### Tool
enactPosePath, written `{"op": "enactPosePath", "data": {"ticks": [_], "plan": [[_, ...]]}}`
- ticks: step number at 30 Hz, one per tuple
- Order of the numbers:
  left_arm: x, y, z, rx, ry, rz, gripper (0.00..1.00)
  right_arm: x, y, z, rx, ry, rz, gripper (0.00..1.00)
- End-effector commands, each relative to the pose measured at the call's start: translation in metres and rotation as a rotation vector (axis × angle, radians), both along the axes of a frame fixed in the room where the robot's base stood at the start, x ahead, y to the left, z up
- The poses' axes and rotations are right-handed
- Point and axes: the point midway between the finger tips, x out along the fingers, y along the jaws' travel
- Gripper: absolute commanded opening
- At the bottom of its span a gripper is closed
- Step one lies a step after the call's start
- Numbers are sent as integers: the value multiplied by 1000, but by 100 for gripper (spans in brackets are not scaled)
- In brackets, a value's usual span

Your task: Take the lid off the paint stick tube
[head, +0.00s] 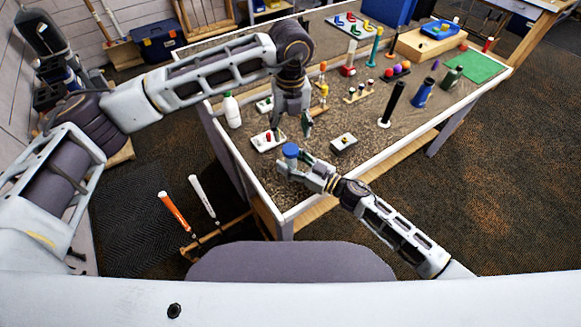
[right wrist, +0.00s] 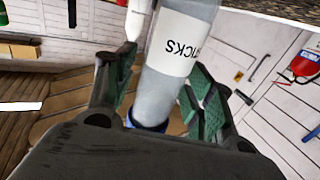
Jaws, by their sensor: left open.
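The paint stick tube (right wrist: 165,85) is a greyish clear tube with a white label reading "STICKS", upside down in the right wrist view. Its blue lid (head: 290,150) shows on top in the head view; a blue end (right wrist: 148,124) also shows close to my right palm. My right gripper (head: 290,168) has its green-padded fingers on both sides of the tube and appears shut on it, near the table's front corner. My left gripper (head: 293,132) is open and points down, just above the blue lid, with nothing between its fingers. Most of the tube is hidden in the head view.
A black cylinder (head: 391,105) and a blue cup (head: 423,92) stand to the right. The table's front edge is close to my right arm.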

Motion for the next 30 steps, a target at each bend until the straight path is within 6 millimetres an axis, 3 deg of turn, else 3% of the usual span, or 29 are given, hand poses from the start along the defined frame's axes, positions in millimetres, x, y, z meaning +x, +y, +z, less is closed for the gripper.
{"op": "enactPosePath", "data": {"ticks": [1, 11, 22, 30], "plan": [[0, 0, 0, 0, 0, 0, 60, 0, 0, 0, 0, 0, 0, 43], [0, 0, 0, 0, 0, 0, 60, 0, 0, 0, 0, 0, 0, 0], [0, 0, 0, 0, 0, -30, 60, 0, 0, 0, 0, 0, 0, 0], [0, 0, 0, 0, 0, -177, 60, 0, 0, 0, 0, 0, 0, 0]]}}
